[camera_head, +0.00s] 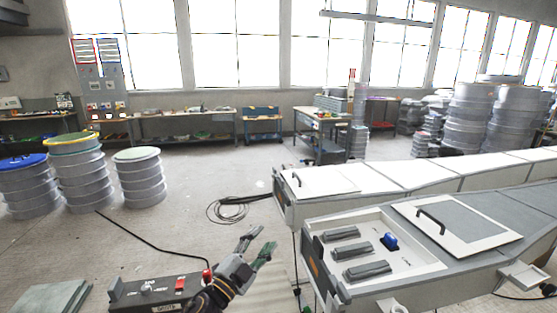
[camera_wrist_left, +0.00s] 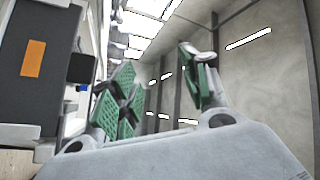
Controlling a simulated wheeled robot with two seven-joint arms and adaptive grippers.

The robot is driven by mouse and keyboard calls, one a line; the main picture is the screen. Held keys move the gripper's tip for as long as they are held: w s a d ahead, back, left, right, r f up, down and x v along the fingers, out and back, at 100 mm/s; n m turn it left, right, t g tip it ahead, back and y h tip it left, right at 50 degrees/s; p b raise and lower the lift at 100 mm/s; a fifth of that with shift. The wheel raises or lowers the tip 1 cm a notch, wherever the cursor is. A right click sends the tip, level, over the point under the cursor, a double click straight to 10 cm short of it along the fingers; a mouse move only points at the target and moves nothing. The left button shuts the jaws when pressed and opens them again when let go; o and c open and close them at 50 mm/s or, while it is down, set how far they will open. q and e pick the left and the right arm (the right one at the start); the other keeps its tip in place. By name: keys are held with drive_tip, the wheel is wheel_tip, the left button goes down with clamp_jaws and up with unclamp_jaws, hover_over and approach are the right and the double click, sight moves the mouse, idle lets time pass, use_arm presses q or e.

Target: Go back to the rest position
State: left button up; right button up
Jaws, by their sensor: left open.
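My left gripper (camera_head: 256,248) is in the lower middle of the head view, in front of the near mould bench. Its grey fingers with green pads stand apart and nothing is between them. In the left wrist view the gripper (camera_wrist_left: 160,90) also shows open and empty, with the wall and roof windows behind it. My right gripper is not clearly in view.
The near mould bench (camera_head: 470,268) fills the right, with grey handles and a blue knob (camera_head: 389,241). A control box (camera_head: 155,290) with a red button lies beside my left arm. Stacked drums (camera_head: 140,180) stand left. The middle floor has a coiled cable (camera_head: 232,209).

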use_arm(q)
drive_tip(key=s+a+f+n+g+y, duration=0.2)
drive_tip(key=s+a+f+n+y, duration=0.1)
drive_tip(key=a+f+n+y, duration=0.35)
drive_tip(key=s+a+f+n+g+y, duration=0.2)
drive_tip(key=s+a+f+n+y, duration=0.25)
drive_tip(key=a+f+n, duration=0.2)
drive_tip(key=s+a+f+n+g, duration=0.1)
drive_tip(key=s+a+f+g, duration=0.1)
drive_tip(key=s+f+g, duration=0.6)
drive_tip(key=s+a+f+n+g, duration=0.15)
drive_tip(key=s+f, duration=0.25)
drive_tip(key=s, duration=0.9)
wheel_tip(320, 180, down, 32)
drive_tip(key=s+a+g, duration=0.2)
drive_tip(key=s+a+f, duration=0.3)
drive_tip(key=s+f, duration=0.7)
drive_tip(key=s+a+f, duration=0.3)
drive_tip(key=s+f, duration=0.7)
drive_tip(key=s, duration=0.1)
drive_tip(key=shift+m+g+y, duration=0.35)
drive_tip(key=shift+m+y, duration=0.05)
drive_tip(key=shift+m, duration=0.05)
use_arm(e)
drive_tip(key=shift+s, duration=1)
